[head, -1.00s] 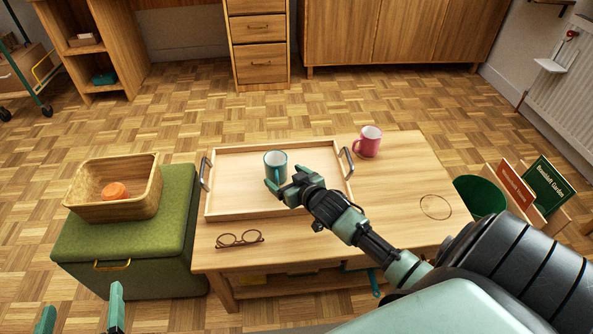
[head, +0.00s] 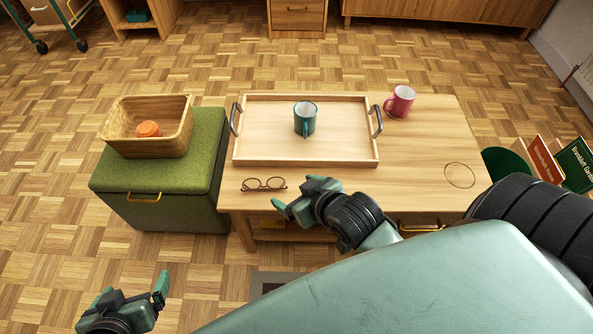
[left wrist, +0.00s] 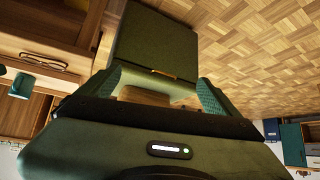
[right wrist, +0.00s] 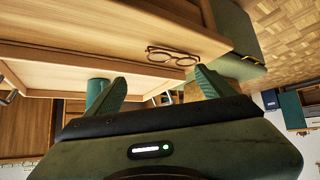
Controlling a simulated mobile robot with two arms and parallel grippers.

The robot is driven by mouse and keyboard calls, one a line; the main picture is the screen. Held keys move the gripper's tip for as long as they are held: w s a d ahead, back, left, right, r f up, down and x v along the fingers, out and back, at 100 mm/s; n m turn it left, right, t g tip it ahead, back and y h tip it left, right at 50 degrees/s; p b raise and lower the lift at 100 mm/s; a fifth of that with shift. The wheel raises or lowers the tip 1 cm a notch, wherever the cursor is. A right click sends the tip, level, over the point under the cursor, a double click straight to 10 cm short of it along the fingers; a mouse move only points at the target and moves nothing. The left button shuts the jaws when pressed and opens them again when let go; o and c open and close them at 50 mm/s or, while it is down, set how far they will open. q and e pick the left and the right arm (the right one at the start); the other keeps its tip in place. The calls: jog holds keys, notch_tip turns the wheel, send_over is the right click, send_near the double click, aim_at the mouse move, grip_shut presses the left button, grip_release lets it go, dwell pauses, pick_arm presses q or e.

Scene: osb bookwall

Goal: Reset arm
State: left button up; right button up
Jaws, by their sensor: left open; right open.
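My right gripper (head: 300,198) is open and empty above the front edge of the wooden table (head: 420,150), just right of the glasses. It also shows in the right wrist view (right wrist: 160,90), with its fingers apart. My left gripper (head: 122,293) is open and empty at the lower left of the head view, over the floor in front of the green ottoman. In the left wrist view its fingers (left wrist: 163,85) stand apart with the ottoman beyond them. A teal mug (head: 305,120) stands upright in the wooden tray (head: 262,152), apart from both grippers.
Glasses (head: 264,184) lie near the table's front edge. A pink mug (head: 400,102) stands right of the tray. A basket (head: 172,140) holding an orange item (head: 148,129) sits on the green ottoman (head: 205,165). A green bin (head: 505,165) and books (head: 575,165) stand at right.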

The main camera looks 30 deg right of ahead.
jog(key=shift+n+g+y, duration=0.3)
jog(key=shift+g+y, duration=0.1)
jog(key=shift+g, duration=0.2)
jog(key=s+a, duration=0.1)
jog(key=s+a+r, duration=0.2)
jog(key=s, duration=0.1)
